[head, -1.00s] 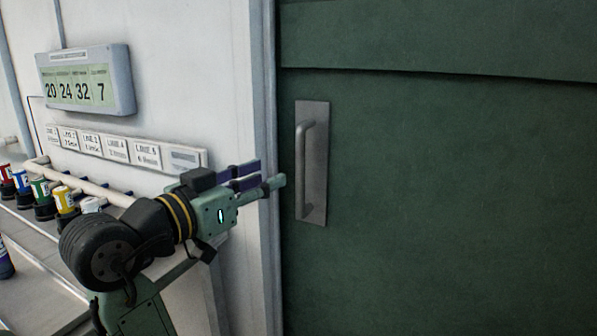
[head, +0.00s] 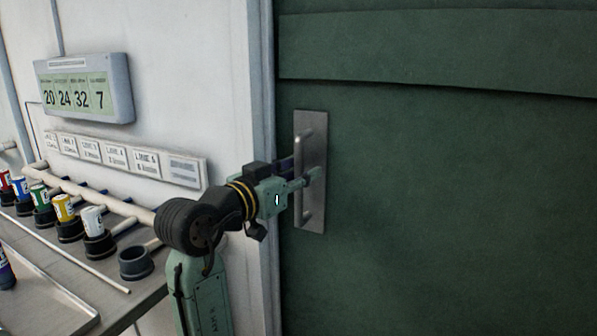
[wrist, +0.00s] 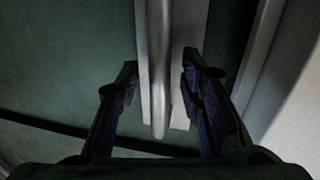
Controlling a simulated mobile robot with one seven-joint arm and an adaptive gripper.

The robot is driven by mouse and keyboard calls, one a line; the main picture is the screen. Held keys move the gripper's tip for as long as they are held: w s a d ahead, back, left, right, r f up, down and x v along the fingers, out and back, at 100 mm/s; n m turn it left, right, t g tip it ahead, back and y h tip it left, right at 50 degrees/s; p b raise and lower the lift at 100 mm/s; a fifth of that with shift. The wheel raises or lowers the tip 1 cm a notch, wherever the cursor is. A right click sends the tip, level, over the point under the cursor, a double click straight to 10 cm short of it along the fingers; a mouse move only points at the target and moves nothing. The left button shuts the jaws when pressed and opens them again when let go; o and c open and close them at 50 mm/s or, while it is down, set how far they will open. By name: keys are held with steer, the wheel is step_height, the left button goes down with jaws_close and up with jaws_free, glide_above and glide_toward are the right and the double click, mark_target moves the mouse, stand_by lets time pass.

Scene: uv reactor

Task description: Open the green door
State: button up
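The green door (head: 440,210) fills the right of the head view and looks shut against its frame. Its grey handle (head: 308,214) is an upright bar on a metal plate near the door's left edge. My gripper (head: 304,178) is at the middle of the handle and hides part of the bar. In the wrist view the handle bar (wrist: 158,70) runs between the two fingers of my gripper (wrist: 160,95). The fingers are apart, with a gap on each side of the bar. The door surface (wrist: 65,75) also shows there.
Left of the door is a white wall with a grey display (head: 85,88) and a row of labels (head: 125,157). Below, a bench holds several coloured capped vials in black holders (head: 98,243) and a metal tray (head: 45,290). The door frame (head: 262,170) stands beside my gripper.

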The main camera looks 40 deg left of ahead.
steer(key=shift+c, duration=0.4)
jaws_close()
stand_by(0.4)
